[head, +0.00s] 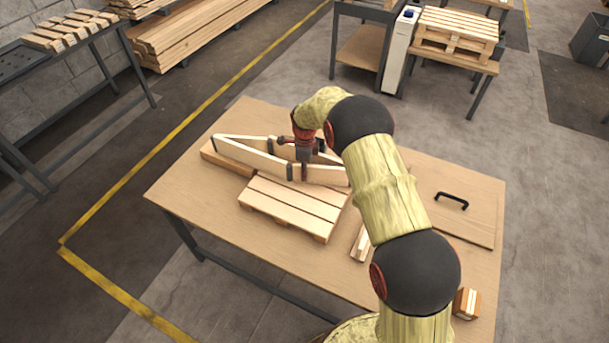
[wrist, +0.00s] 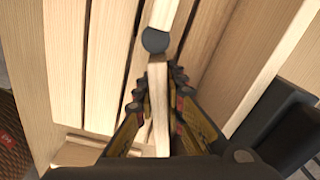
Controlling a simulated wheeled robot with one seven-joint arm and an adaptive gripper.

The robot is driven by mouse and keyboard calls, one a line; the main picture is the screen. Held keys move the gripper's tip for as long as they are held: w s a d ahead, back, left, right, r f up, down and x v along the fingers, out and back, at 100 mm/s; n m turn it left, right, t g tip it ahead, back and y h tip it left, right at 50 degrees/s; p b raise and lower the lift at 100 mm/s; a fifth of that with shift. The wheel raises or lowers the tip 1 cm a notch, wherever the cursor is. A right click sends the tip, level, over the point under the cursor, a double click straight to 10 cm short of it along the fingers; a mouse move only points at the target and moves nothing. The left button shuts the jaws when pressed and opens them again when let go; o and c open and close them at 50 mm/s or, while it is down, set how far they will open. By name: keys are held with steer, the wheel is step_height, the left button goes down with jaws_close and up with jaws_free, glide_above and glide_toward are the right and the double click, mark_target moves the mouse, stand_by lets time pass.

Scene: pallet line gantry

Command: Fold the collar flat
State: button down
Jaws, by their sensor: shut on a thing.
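The wooden collar (head: 245,155) stands on edge at the back left of the table in the head view. Its boards are joined by dark hinges and form a narrow, partly folded diamond. The front corner hinge (head: 290,172) bulges toward the small pallet. My gripper (head: 304,176) comes down from above on the front board just right of that hinge. In the wrist view the fingers (wrist: 158,82) are shut on the collar board, with a round dark hinge (wrist: 155,41) just beyond them. My arm hides the collar's right end in the head view.
A small slatted pallet (head: 290,208) lies directly in front of the collar. A panel with a black handle (head: 452,201) lies at the right of the worktable (head: 190,192). Small wood pieces (head: 361,243) and a block (head: 467,303) lie near the front. The table's left end is clear.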

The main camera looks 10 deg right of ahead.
steer(key=shift+w+r, duration=0.1)
steer(key=shift+w, duration=0.05)
steer(key=c, duration=1.9)
jaws_free()
steer(key=shift+d, duration=0.1)
steer(key=shift+o, duration=0.3)
step_height(320, 180, up, 12)
steer(key=shift+f, duration=0.1)
